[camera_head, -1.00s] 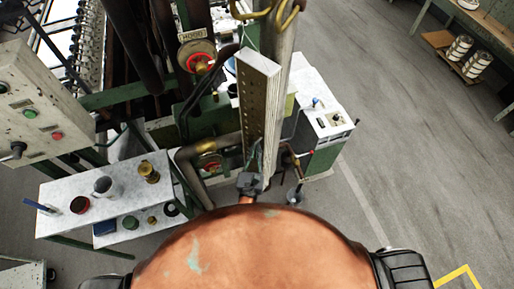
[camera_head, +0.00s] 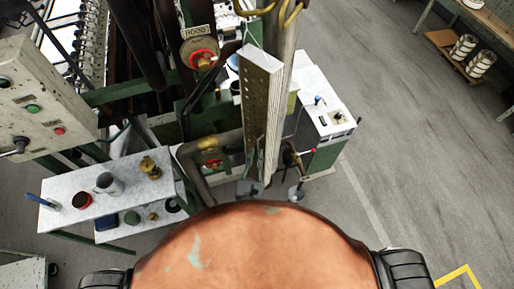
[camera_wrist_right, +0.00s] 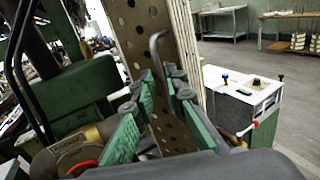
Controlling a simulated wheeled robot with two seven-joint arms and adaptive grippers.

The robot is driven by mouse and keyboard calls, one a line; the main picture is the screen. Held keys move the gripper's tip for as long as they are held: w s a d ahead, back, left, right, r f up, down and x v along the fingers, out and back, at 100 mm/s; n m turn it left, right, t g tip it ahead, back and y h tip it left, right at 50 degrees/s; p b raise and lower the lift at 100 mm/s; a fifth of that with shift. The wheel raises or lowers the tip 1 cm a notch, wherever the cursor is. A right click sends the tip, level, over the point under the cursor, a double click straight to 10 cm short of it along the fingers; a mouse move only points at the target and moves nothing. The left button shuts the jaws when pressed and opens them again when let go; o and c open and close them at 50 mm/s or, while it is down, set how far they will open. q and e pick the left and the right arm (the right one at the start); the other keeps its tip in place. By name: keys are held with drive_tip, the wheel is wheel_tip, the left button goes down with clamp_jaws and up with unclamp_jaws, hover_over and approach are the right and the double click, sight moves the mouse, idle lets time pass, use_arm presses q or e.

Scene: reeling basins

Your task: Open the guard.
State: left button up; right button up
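The guard (camera_head: 254,110) looks to be the tall perforated metal panel standing upright at the centre of the head view. In the right wrist view the guard (camera_wrist_right: 140,22) rises straight ahead, with a bent grey rod (camera_wrist_right: 155,58), perhaps its handle. My right gripper (camera_head: 250,187) is at the guard's lower end in the head view, partly hidden by my copper-coloured body. In the wrist view its green-padded fingers (camera_wrist_right: 161,88) are apart, with the rod's lower part between them. I cannot tell whether they touch it. My left gripper is not in view.
A control box (camera_head: 40,105) with buttons is at left, above a small metal table (camera_head: 130,180) holding cups. Pipes and a red-ringed valve (camera_head: 203,58) crowd the guard's left. A white-topped cabinet (camera_head: 327,112) stands at right.

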drive_tip(key=shift+v, duration=1.6)
drive_tip(key=shift+f, duration=0.1)
drive_tip(key=shift+c, duration=0.6)
drive_tip(key=w+d+f+g+y+b, duration=0.1)
drive_tip(key=f, duration=0.5)
drive_tip(key=w+d+f+m+g+y+b, duration=0.1)
drive_tip(key=d+f, duration=0.1)
drive_tip(key=f, duration=0.5)
drive_tip(key=w+d+f+m+g+y+b, duration=0.1)
drive_tip(key=d+f, duration=0.1)
drive_tip(key=f, duration=0.4)
drive_tip(key=shift+d+f+g, duration=0.1)
drive_tip(key=shift+f+g, duration=0.2)
drive_tip(key=shift+f, duration=0.1)
clamp_jaws()
drive_tip(key=n+g+y+b, duration=0.2)
drive_tip(key=g+y+b, duration=0.75)
drive_tip(key=y, duration=0.95)
approach(266, 149)
drive_tip(key=s+d+r, duration=0.3)
drive_tip(key=d+r, duration=0.1)
drive_tip(key=shift+g+h, duration=0.25)
drive_tip(key=shift+h, duration=0.05)
drive_tip(key=p+x, duration=0.3)
drive_tip(key=x, duration=1.1)
drive_tip(key=shift+w+f, duration=0.1)
drive_tip(key=shift+w, duration=0.05)
